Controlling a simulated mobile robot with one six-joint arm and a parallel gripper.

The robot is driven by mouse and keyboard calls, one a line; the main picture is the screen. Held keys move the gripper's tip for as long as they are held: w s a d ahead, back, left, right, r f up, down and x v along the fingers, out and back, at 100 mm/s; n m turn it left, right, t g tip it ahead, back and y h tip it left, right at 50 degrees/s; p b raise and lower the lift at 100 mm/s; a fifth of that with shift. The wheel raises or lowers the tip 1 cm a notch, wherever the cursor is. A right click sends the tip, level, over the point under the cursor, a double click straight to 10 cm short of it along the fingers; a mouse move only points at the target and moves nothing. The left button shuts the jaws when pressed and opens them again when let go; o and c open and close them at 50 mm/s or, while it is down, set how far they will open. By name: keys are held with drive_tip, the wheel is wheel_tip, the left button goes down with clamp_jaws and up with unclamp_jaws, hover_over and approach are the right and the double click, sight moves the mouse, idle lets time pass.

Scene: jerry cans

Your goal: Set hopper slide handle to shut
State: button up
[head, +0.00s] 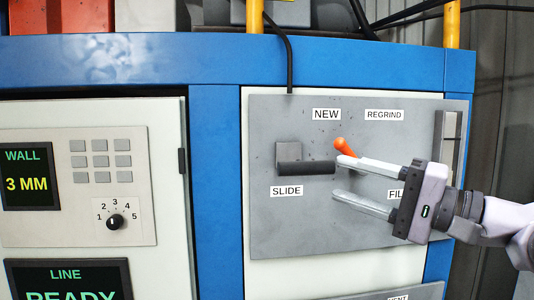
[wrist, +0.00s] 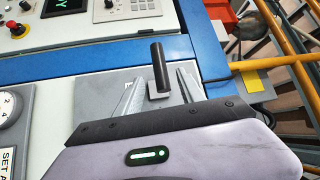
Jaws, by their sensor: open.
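The slide handle (head: 307,168) is a dark round bar on a grey block, above the SLIDE label on the grey panel. It lies horizontally, its free end toward my gripper. My gripper (head: 338,177) is open, reaching in from the right, its fingertips near that free end. In the wrist view the handle (wrist: 159,66) shows beyond and between the two spread fingers of my gripper (wrist: 160,77). I cannot tell whether a finger touches it. The block (wrist: 158,90) shows at the bar's base.
An orange-tipped lever (head: 345,147) sits right beside the upper fingertip, below the NEW label (head: 326,114). A REGRIND label (head: 384,115) is to its right. A control panel with a dial (head: 116,222) is at left. A black cable (head: 290,60) hangs above the panel.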

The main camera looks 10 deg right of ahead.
sight(315, 170)
drive_tip(key=p+x, duration=0.2)
drive_tip(key=x, duration=0.5)
drive_tip(key=shift+r, duration=0.2)
drive_tip(key=shift+w+a, duration=0.4)
drive_tip(key=shift+w, duration=0.15)
drive_tip(key=shift+s, duration=0.1)
clamp_jaws()
idle(0.4)
